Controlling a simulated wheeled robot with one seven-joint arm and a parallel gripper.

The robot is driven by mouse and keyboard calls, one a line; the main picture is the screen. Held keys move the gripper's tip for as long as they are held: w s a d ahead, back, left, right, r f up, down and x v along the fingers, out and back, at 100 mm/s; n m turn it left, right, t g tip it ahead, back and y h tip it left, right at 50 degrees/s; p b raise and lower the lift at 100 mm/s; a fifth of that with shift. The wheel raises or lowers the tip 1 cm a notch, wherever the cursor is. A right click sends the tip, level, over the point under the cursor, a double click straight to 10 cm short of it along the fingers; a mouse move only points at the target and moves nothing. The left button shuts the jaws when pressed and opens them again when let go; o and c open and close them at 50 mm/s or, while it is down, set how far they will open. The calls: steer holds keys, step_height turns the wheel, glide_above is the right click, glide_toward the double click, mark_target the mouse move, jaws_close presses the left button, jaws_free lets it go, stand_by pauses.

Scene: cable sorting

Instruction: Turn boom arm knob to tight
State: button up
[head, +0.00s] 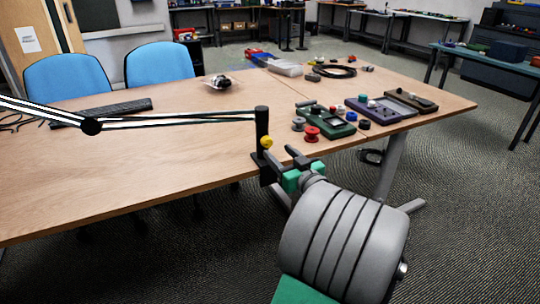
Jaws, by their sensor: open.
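The boom arm (170,117) is a thin black and white linkage that reaches left from a dark upright post (262,130) clamped at the table's front edge. A small yellow knob (267,142) sits on the post's lower right side. Its tightness cannot be told from this view. My gripper (280,168) is open and just below and to the right of the knob, close to the post. The fingertips are small and partly overlap the dark clamp, so any contact cannot be told.
The wooden table (190,160) holds a black keyboard (110,111) at left. Several coloured spools, a green device (325,122) and a purple device (380,110) lie right of the post. A coiled black cable (335,71) lies behind. Two blue chairs stand at the far side.

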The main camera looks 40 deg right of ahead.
mark_target(269, 143)
steer(key=x, duration=0.6)
steer(key=shift+a, duration=0.1)
steer(key=shift+c, duration=0.5)
jaws_close()
